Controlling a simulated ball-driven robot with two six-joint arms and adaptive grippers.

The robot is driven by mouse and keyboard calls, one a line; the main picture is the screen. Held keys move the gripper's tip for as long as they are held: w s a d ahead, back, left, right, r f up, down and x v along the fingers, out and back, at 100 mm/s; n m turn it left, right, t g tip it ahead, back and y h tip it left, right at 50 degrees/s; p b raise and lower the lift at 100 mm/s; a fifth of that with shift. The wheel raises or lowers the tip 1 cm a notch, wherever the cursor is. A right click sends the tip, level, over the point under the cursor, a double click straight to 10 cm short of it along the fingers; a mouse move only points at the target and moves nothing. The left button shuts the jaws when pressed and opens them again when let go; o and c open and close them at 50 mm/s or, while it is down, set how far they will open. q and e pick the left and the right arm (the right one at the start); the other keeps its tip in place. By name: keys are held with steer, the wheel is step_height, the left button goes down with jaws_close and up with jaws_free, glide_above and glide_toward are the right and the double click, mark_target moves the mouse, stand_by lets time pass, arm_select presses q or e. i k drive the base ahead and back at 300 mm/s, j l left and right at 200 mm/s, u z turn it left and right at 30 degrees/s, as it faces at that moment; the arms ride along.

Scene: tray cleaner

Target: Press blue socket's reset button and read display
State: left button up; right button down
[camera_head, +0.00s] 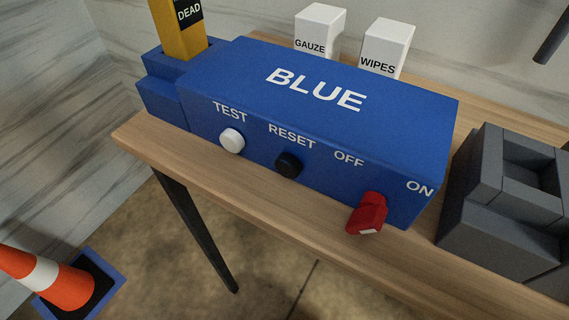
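The blue socket (330,105) is a long blue box marked BLUE on the wooden table. Its front carries a white TEST button (232,140), a black RESET button (288,164) and a red switch knob (367,213) between the words OFF and ON. The knob's pale tip points down and slightly left, on the OFF side. At the socket's left end a yellow piece (180,28) stands in a blue holder, with a black display (188,11) that reads DEAD; its top is cut off. Neither gripper is in view.
White boxes marked GAUZE (318,30) and WIPES (387,47) stand behind the socket. A dark grey block with a recess (505,215) sits at the right. The table's front edge (240,195) is clear. An orange and white cone (45,275) stands on the floor, lower left.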

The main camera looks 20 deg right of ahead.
mark_target(289, 166)
steer(key=k+j+z, duration=0.25)
steer(key=j, duration=0.25)
steer(key=k+j+z, duration=0.1)
steer(key=j+z, duration=0.15)
steer(key=j, duration=0.2)
steer(key=k+j+z, duration=0.25)
steer(key=j, duration=0.15)
steer(key=k+j+z, duration=0.2)
steer(key=j, duration=0.2)
